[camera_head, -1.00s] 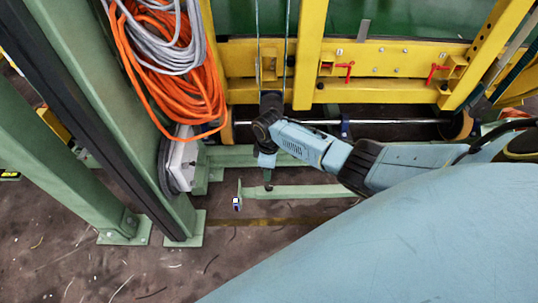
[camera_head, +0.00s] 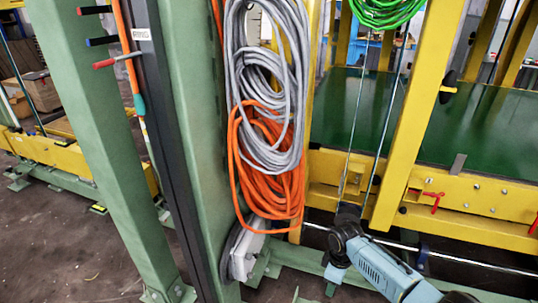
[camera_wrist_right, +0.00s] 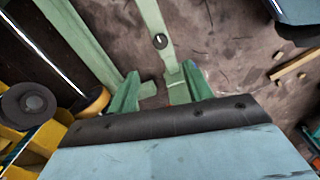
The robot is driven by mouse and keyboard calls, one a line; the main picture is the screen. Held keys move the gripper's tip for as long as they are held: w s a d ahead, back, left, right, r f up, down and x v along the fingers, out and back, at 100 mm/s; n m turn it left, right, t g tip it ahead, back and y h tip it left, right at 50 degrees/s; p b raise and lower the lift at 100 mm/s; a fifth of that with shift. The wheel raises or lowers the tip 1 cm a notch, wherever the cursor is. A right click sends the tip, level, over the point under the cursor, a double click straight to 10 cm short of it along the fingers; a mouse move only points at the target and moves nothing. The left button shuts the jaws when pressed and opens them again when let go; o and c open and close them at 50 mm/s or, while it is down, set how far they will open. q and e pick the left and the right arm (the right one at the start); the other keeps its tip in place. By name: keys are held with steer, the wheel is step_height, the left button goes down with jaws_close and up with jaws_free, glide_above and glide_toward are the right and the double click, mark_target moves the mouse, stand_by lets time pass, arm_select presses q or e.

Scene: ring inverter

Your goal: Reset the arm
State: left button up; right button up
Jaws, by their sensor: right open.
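My right arm (camera_head: 375,268) comes in from the lower right in the head view. It is light blue with a dark joint, and its end hangs down near the bottom edge, in front of the yellow frame. In the right wrist view my right gripper (camera_wrist_right: 161,84) has its two green fingers apart, with nothing held between them. My left gripper is in neither view.
A green post (camera_head: 185,130) stands left of the arm, with grey cables (camera_head: 268,85) and an orange cable (camera_head: 268,165) hanging on it. A yellow frame (camera_head: 480,200) with red handles stands behind. Bare floor (camera_head: 75,265) shows at lower left.

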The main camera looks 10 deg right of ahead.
steer(key=s+d+f+m, duration=0.2)
steer(key=s+f+m, duration=0.2)
steer(key=s+f, duration=1.3)
steer(key=s+f+m, duration=0.1)
steer(key=s+f, duration=0.3)
steer(key=s, duration=0.8)
steer(key=s+f+m+t+h, duration=0.1)
steer(key=s+f, duration=0.3)
steer(key=s, duration=0.9)
steer(key=shift+s+d+m, duration=0.2)
steer(key=shift+d+m, duration=0.2)
